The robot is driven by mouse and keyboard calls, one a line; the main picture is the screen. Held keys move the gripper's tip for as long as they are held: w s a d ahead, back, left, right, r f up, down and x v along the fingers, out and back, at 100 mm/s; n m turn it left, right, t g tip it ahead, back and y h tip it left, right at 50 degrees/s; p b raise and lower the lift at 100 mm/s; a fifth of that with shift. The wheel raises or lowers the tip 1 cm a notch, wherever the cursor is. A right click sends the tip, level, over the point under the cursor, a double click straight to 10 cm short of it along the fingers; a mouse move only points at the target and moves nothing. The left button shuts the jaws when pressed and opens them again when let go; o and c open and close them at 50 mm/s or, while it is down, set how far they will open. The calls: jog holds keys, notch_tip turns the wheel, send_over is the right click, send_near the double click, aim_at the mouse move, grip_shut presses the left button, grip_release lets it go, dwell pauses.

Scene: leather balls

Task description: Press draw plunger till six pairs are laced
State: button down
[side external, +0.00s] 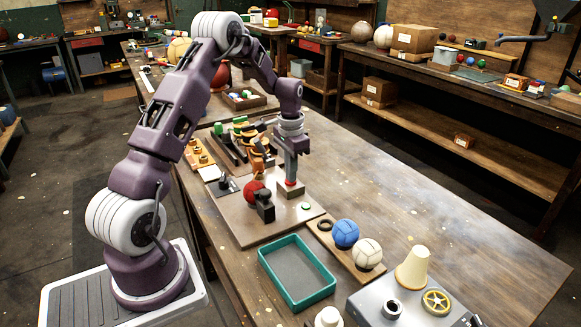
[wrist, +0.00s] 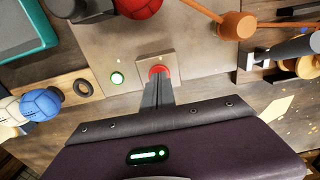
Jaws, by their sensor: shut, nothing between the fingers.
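The plunger has a red cap (side external: 291,183) on a square brown block (side external: 290,191) on the brown base plate (side external: 243,234). The red cap also shows in the wrist view (wrist: 159,70). My gripper (side external: 291,177) is shut and empty, pointing down with its fingertips right at the cap. I cannot tell how far the cap is pressed. A red ball (side external: 254,190) sits against a dark clamp (side external: 264,207) beside the block; part of it shows in the wrist view (wrist: 138,6). A round green light (wrist: 117,78) is lit on the plate. No lacing can be made out.
A teal tray (side external: 315,296) lies in front of the plate. A blue ball (side external: 346,233), a cream ball (side external: 367,254) and a dark ring (side external: 324,225) sit on a wooden strip. An orange mallet-like part (wrist: 235,25) lies near the plunger. The bench's right side is clear.

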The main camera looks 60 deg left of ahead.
jog(key=shift+s+d+f, duration=0.1)
jog(key=shift+s+f, duration=0.05)
jog(key=shift+f, duration=0.4)
notch_tip(320, 180, up, 15)
jog(key=shift+f, duration=0.2)
dwell(0.4)
jog(key=s+d+r+t, duration=0.1)
jog(key=s+d+r, duration=0.45)
jog(key=d, duration=0.25)
jog(key=s+d+r+t, duration=0.2)
jog(key=s+d+r, duration=0.3)
jog(key=d, duration=0.4)
jog(key=s+d+f+t, duration=0.1)
jog(key=s+d, duration=0.3)
jog(key=s, duration=0.3)
jog(key=s+d+f+t, duration=0.1)
jog(key=s+d, duration=0.3)
jog(key=s, duration=0.4)
jog(key=shift+d+f, duration=0.3)
jog(key=shift+d, duration=0.05)
